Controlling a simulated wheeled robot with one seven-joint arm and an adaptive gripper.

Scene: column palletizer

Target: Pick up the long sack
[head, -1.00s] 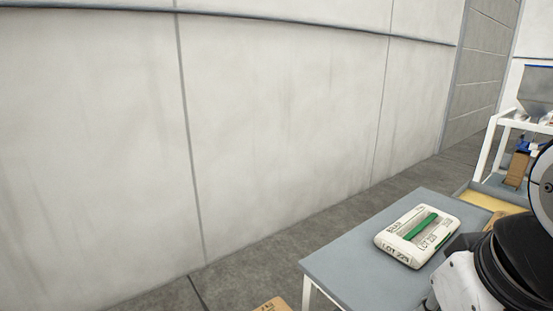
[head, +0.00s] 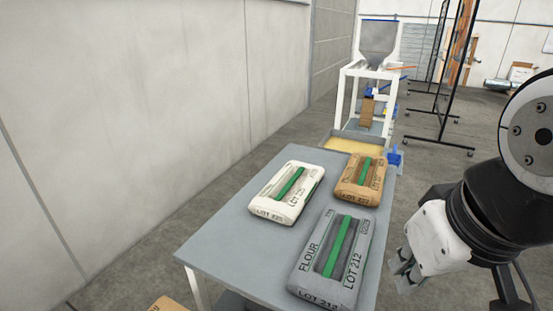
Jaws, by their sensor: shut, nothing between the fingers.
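Three sacks with green strips lie flat on a grey table (head: 225,245). The grey sack (head: 308,262), marked FLOUR and LOT 212, is nearest and looks the longest. A white sack (head: 263,207) lies behind it to the left, and a shorter brown sack (head: 347,190) lies behind it to the right. My gripper (head: 402,277) is at the lower right, beside the table's right edge and to the right of the grey sack, apart from it. It is shut and empty, and partly hidden by my own wrist.
A hopper on a white frame (head: 345,108) stands beyond the table, with a yellow-topped surface (head: 350,146) before it. A brown box (head: 166,304) shows at the bottom left. Black-framed panels (head: 456,105) stand at the back right. A concrete wall (head: 150,110) runs along the left.

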